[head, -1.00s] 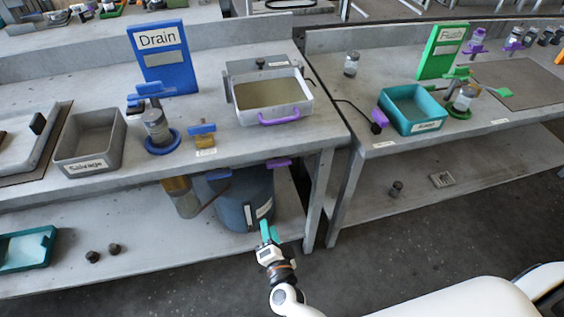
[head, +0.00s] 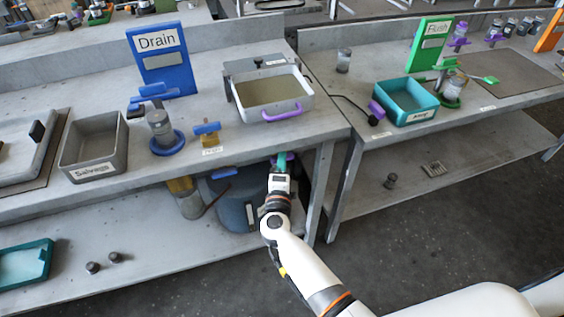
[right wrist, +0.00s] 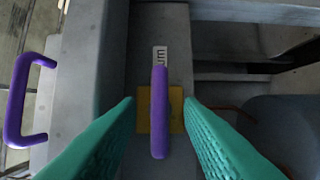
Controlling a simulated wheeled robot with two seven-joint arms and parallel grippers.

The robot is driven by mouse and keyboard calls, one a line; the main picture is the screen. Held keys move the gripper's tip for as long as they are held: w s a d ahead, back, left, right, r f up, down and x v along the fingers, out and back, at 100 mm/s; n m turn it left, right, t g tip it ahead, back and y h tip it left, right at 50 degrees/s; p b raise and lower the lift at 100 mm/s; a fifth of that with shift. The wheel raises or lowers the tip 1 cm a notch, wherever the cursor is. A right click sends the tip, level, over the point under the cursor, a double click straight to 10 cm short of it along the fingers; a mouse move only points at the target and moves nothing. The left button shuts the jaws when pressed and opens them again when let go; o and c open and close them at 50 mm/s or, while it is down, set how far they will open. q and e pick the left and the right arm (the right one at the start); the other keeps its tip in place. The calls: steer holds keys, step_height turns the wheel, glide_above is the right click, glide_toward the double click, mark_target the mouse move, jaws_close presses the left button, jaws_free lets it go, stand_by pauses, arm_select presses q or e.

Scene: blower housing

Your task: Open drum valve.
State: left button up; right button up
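The drum (head: 226,192) is a dark blue-grey vessel on the lower shelf under the Drain bench. The drum valve has a purple lever (right wrist: 158,115) over a brass body (right wrist: 145,108), with a label (right wrist: 159,54) beside it. In the head view only a bit of purple shows past my right gripper (head: 282,160), at the bench's front edge. In the right wrist view my right gripper (right wrist: 159,101) is open, its green fingers on either side of the lever, with gaps visible on both sides. My left gripper is not in view.
A metal tray (head: 304,106) with a purple handle (head: 283,112) stands on the bench above; that handle also shows in the right wrist view (right wrist: 16,105). A blue-handled brass valve (head: 207,136) stands left of it. A bench leg (head: 318,195) is close to my right arm.

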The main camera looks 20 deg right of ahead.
steer(key=shift+w+d, duration=0.2)
steer(key=shift+w, duration=0.2)
steer(key=shift+c, duration=0.2)
jaws_close()
